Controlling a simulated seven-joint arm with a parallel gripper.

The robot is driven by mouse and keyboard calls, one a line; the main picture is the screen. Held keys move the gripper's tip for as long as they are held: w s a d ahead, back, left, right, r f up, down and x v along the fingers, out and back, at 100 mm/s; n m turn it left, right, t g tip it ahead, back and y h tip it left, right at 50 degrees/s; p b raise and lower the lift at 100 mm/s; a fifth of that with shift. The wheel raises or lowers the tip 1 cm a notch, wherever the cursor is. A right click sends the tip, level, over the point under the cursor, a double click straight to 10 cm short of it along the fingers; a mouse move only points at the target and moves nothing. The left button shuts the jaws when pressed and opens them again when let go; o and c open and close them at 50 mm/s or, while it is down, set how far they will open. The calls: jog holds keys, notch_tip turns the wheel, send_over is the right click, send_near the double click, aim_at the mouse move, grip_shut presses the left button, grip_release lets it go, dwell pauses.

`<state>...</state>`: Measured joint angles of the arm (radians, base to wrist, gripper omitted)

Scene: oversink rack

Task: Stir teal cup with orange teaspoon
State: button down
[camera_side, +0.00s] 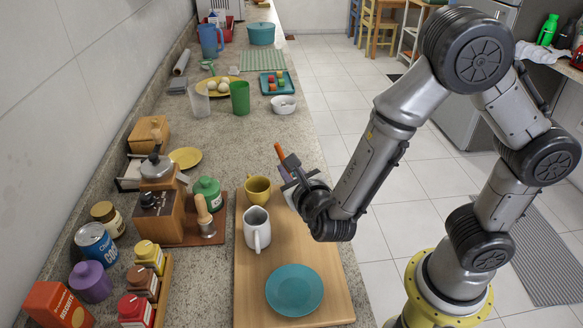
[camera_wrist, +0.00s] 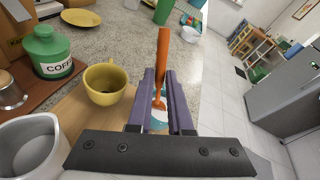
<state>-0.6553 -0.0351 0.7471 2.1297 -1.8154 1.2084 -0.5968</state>
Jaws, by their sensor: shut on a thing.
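My gripper (camera_side: 288,170) is shut on the orange teaspoon (camera_side: 279,152) at the right edge of the wooden board (camera_side: 245,290). In the wrist view, the teaspoon (camera_wrist: 163,60) stands up between the purple fingers of my gripper (camera_wrist: 163,85), its orange handle rising above them. A teal and white patch (camera_wrist: 157,117) shows between the fingers, below the handle. It looks like part of the teal cup, mostly hidden. I cannot tell whether the spoon is inside it.
A yellow cup (camera_side: 257,189) stands just left of my gripper, with a white jug (camera_side: 257,230) in front. A teal plate (camera_side: 294,290) lies on the board's near part. A green coffee jar (camera_side: 207,192) and coffee grinder stand left. The counter beyond the board has free room.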

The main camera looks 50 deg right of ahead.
jog(key=shift+s+d, duration=0.15)
jog(key=shift+s, duration=0.1)
jog(key=shift+w+d, duration=0.1)
jog(key=shift+w, duration=0.1)
notch_tip(320, 180, up, 6)
jog(key=w, duration=0.2)
jog(key=shift+w+a+f, duration=0.15)
jog(key=shift+a, duration=0.15)
dwell(0.3)
dwell(0.8)
jog(key=shift+r, duration=2.45)
